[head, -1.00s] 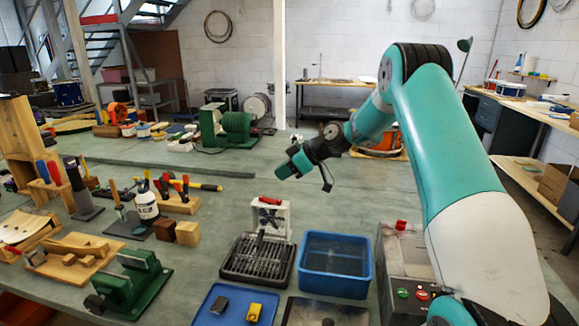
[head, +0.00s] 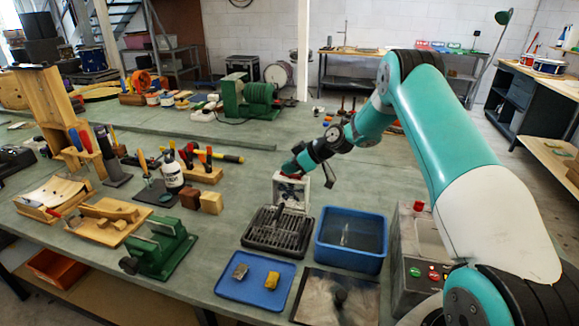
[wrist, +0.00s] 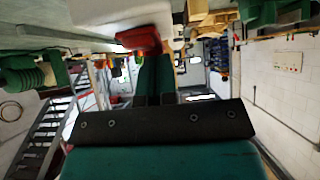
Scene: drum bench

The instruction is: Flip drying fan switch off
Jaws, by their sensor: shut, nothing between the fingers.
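The drying fan (head: 278,193) is a small white box on the bench with a dark fan in its front. Its top is partly hidden by my gripper (head: 288,169), which is down at the box's top edge. In the wrist view the red switch (wrist: 140,40) stands out from the pale fan housing (wrist: 105,12). My gripper's green fingers (wrist: 155,72) are together and empty, right beside the switch. I cannot tell whether they touch it, or which way the switch is set.
A black rack tray (head: 279,232) and a blue water bin (head: 351,240) stand in front of the fan. A blue tray (head: 255,281) with two small blocks and a control box with red and green buttons (head: 416,272) are nearer.

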